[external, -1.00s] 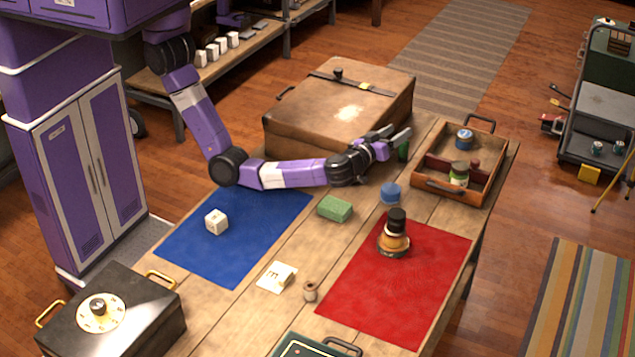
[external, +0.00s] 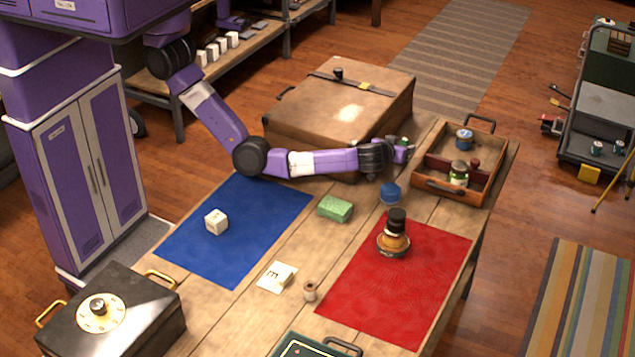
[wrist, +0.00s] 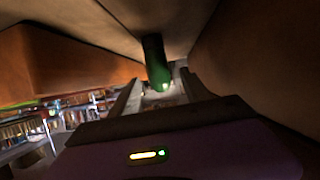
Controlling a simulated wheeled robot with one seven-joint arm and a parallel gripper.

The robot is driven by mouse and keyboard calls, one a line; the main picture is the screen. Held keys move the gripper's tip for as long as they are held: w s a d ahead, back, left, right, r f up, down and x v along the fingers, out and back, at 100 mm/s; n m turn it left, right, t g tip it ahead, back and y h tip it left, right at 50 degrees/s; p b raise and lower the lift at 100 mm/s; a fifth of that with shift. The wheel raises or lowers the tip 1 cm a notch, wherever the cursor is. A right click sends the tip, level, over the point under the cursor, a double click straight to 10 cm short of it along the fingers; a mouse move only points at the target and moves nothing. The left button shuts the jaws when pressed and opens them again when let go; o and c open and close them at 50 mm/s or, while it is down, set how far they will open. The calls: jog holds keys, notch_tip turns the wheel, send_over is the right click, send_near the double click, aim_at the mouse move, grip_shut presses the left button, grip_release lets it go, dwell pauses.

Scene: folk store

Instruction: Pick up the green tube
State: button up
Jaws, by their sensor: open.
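The green tube (wrist: 156,62) shows in the wrist view as a dark green cylinder close in front of my gripper (wrist: 160,90). The two fingers are apart, one to each side of the tube's near end. I cannot tell whether either finger touches it. In the external view my gripper (external: 402,151) is low over the table, between the brown case and the wooden tray. The tube is almost wholly hidden there behind my gripper.
The large brown case (external: 335,110) stands left of my gripper. The wooden tray (external: 452,189) with jars is close on the right. A blue round container (external: 390,193), a green block (external: 335,208) and a dark-topped bottle (external: 396,233) stand nearer the camera.

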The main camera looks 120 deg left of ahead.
jog(key=shift+w+a+f, duration=0.1)
jog(key=shift+a+f, duration=0.15)
jog(key=shift+a, duration=0.35)
jog(key=c, duration=1)
jog(key=shift+c, duration=0.2)
